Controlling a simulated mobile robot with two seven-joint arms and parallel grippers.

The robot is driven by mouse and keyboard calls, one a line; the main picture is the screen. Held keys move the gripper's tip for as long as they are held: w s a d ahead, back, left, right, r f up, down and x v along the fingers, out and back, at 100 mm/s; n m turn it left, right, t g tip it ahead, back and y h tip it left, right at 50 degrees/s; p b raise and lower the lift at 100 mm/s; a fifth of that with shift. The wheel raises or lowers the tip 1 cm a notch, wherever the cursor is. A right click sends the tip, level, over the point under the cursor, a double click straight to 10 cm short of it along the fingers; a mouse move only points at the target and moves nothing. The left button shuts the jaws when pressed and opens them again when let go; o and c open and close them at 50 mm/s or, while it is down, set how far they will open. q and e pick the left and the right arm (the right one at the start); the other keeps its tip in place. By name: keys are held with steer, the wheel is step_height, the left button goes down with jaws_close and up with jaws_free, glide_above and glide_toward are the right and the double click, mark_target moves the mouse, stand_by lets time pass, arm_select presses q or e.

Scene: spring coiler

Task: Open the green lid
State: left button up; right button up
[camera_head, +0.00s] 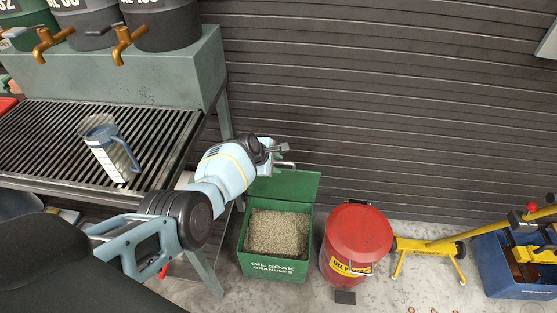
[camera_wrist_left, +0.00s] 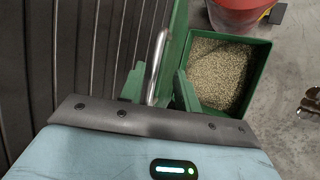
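The green bin (camera_head: 273,265), labelled "Oil Soak Granules", stands on the floor with its top uncovered and pale granules (camera_head: 278,233) showing inside. Its green lid (camera_head: 290,186) is swung up at the back edge, by the wall. The lid also shows in the left wrist view (camera_wrist_left: 177,45), seen nearly edge-on. My left gripper (camera_head: 284,156) is above the lid's upper left part. In the left wrist view its two fingers (camera_wrist_left: 160,88) stand apart, with a shiny metal bar handle (camera_wrist_left: 157,62) between them. Whether they touch it I cannot tell. My right gripper is out of view.
A red oily-waste can (camera_head: 357,238) stands right of the bin. A yellow jack (camera_head: 440,245) and a blue crate (camera_head: 505,275) are farther right. A grated bench (camera_head: 60,135) with a measuring jug (camera_head: 112,150) is left. A slatted wall (camera_head: 390,100) is behind.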

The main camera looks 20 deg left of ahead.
arm_select(q)
steer(key=shift+p+v, duration=1.25)
steer(key=shift+v, duration=0.4)
steer(key=shift+f, duration=0.1)
